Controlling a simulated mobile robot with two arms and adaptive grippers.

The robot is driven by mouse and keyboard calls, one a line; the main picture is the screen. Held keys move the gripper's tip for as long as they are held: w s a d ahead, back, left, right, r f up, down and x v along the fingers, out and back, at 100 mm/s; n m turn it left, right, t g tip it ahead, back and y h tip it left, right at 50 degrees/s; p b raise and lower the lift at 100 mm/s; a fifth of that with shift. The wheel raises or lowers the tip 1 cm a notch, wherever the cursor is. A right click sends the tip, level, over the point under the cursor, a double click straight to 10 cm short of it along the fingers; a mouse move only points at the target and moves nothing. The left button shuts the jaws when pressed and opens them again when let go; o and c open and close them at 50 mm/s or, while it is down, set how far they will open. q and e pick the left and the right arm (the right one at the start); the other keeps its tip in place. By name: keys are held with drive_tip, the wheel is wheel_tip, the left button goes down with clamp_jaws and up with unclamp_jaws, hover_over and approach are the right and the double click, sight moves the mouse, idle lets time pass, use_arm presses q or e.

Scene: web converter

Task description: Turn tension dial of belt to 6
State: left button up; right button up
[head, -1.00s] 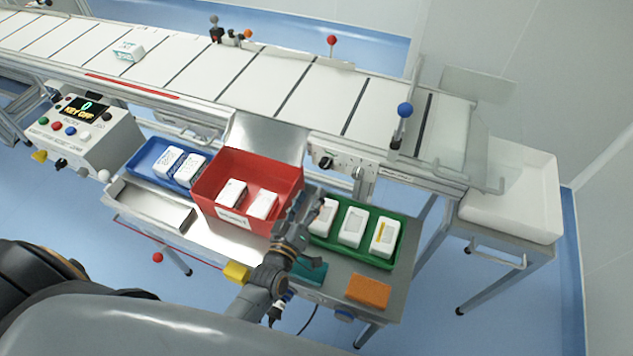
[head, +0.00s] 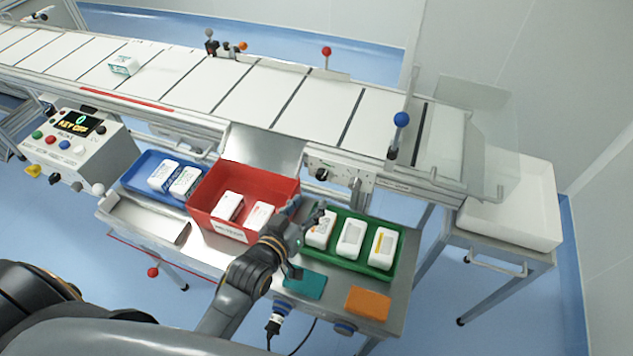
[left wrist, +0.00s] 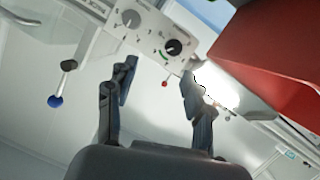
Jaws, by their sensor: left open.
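Under the conveyor belt (head: 255,89), a small light panel carries a black dial (head: 322,174). In the left wrist view the panel shows a black dial (left wrist: 173,47) with a green arc and a grey dial (left wrist: 131,19). Their markings are too small to read, and I cannot tell which is for tension. My left gripper (head: 310,208) is open and empty, between the red bin and the green tray, nearer to me than the panel. In the left wrist view its fingers (left wrist: 157,75) stand apart below the dials, touching neither. My right gripper is not in view.
The red bin (head: 215,210) and green tray (head: 398,262) hold white boxes and flank the gripper. A blue tray (head: 135,178) stands left. A control box (head: 105,150) reads KEY OFF. A blue-knobbed lever (head: 401,119) rises at the belt's right end.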

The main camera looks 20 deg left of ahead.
sight(320, 177)
use_arm(q)
drive_tip(key=shift+m+g+y, duration=0.5)
drive_tip(key=shift+y, duration=0.1)
drive_tip(key=x, duration=0.4)
drive_tip(key=a+x, duration=0.1)
drive_tip(key=x, duration=0.3)
drive_tip(key=r+x, duration=0.1)
drive_tip(key=x, duration=0.3)
drive_tip(key=shift+w+a, duration=0.25)
drive_tip(key=shift+a, duration=0.15)
drive_tip(key=shift+c, duration=0.2)
clamp_jaws()
drive_tip(key=shift+p, duration=0.4)
